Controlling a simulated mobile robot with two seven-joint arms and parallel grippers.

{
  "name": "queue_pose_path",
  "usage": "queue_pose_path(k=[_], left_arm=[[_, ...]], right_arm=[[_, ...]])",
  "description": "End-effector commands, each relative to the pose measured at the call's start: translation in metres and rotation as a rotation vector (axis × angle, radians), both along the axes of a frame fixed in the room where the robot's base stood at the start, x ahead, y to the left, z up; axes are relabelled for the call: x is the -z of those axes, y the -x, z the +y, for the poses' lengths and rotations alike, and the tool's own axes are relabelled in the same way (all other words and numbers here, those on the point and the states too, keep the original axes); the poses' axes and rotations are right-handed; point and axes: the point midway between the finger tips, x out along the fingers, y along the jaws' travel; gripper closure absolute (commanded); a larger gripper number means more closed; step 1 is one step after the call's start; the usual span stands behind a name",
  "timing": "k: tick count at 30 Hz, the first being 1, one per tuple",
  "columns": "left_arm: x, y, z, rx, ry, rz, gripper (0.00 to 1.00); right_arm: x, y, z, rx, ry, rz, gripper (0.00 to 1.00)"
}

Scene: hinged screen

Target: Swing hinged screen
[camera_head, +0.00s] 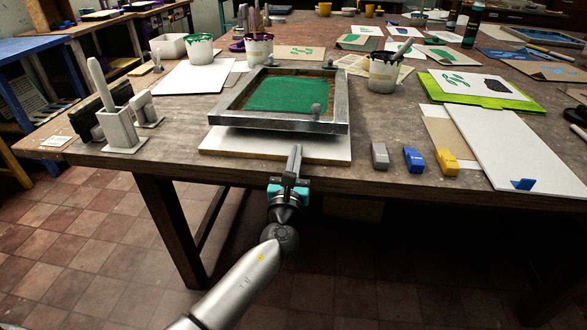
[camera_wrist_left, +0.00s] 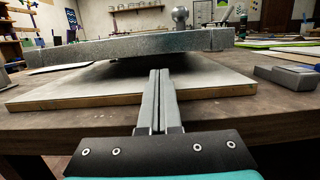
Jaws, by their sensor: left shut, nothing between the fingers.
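The hinged screen (camera_head: 226,112) is a grey metal frame around a green mesh panel, with a small round knob (camera_head: 316,111) on its front rail near the right. Its front rail also shows in the left wrist view (camera_wrist_left: 130,47), raised above a pale board (camera_head: 222,141) with a dark gap between. The board lies on the table. My right gripper is not in view.
Grey (camera_head: 379,156), blue (camera_head: 413,160) and yellow (camera_head: 447,161) blocks stand to the right on the table (camera_head: 350,180). A grey stand (camera_head: 117,127) is at the left. Paint pots (camera_head: 382,74) and paper sheets lie behind and to the right. The space before the table edge is free.

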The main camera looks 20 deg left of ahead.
Motion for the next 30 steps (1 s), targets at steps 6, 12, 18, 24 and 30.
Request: queue_pose_path(k=[6, 12, 18, 24, 30], left_arm=[[-0.004, -0.026, 0.007, -0.002, 0.001, 0.000, 1.00], [-0.007, -0.036, 0.009, -0.002, 0.002, -0.001, 1.00], [-0.007, -0.037, 0.010, -0.001, 0.002, 0.000, 1.00], [-0.007, -0.037, 0.010, -0.001, 0.002, 0.000, 1.00], [-0.013, -0.037, 0.010, -0.001, 0.004, 0.008, 1.00]], right_arm=[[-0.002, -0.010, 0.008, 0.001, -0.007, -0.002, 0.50], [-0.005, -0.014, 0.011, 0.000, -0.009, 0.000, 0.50], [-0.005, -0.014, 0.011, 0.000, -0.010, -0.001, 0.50], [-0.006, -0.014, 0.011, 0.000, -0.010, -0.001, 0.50], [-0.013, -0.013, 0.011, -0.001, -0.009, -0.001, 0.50]])
